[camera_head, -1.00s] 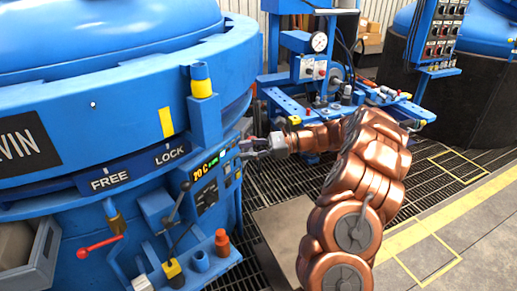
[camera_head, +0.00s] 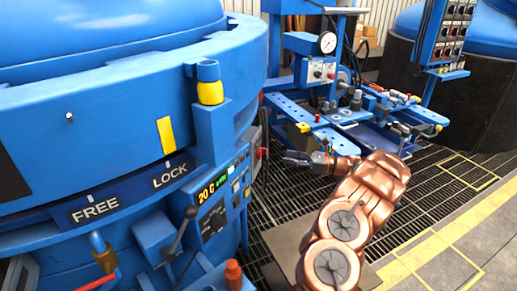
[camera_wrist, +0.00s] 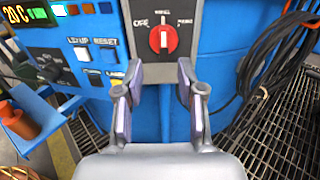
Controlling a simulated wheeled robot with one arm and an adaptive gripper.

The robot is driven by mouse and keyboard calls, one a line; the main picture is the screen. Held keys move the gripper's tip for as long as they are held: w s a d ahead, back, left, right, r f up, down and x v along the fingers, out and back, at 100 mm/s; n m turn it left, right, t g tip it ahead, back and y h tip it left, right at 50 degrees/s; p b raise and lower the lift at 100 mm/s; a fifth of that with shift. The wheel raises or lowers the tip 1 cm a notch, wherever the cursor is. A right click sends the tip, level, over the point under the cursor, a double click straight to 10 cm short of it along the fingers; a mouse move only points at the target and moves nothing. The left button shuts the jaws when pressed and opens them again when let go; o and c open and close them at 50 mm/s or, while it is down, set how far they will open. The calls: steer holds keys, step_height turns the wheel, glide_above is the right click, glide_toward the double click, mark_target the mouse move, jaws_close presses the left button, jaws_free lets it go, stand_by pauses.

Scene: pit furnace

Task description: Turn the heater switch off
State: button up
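The heater switch (camera_wrist: 163,40) is a red rotary knob on a dark plate on the furnace's blue panel. Its white mark stands upright, pointing at the middle label; OFF is printed to the left and another label to the right. In the head view only the red knob's edge (camera_head: 264,153) shows, at the panel's right side. My gripper (camera_wrist: 159,82) is open and empty in the wrist view, its two fingers apart, below and in front of the knob. In the head view my gripper (camera_head: 288,157) is right of the knob, with a small gap between.
A lit display (camera_wrist: 28,15) and buttons (camera_wrist: 96,53) sit left of the switch. Black cables (camera_wrist: 265,65) hang at right. A lever (camera_head: 180,228) and orange cap (camera_head: 233,270) stand near the panel. A blue workbench (camera_head: 350,115) is behind my arm; grated floor (camera_head: 285,205) lies below.

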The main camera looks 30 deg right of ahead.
mark_target(262, 154)
steer(key=b+x, duration=0.1)
steer(key=x, duration=0.7)
steer(key=shift+w, duration=0.35)
steer(key=shift+d, duration=0.1)
jaws_close()
steer(key=shift+f, duration=0.1)
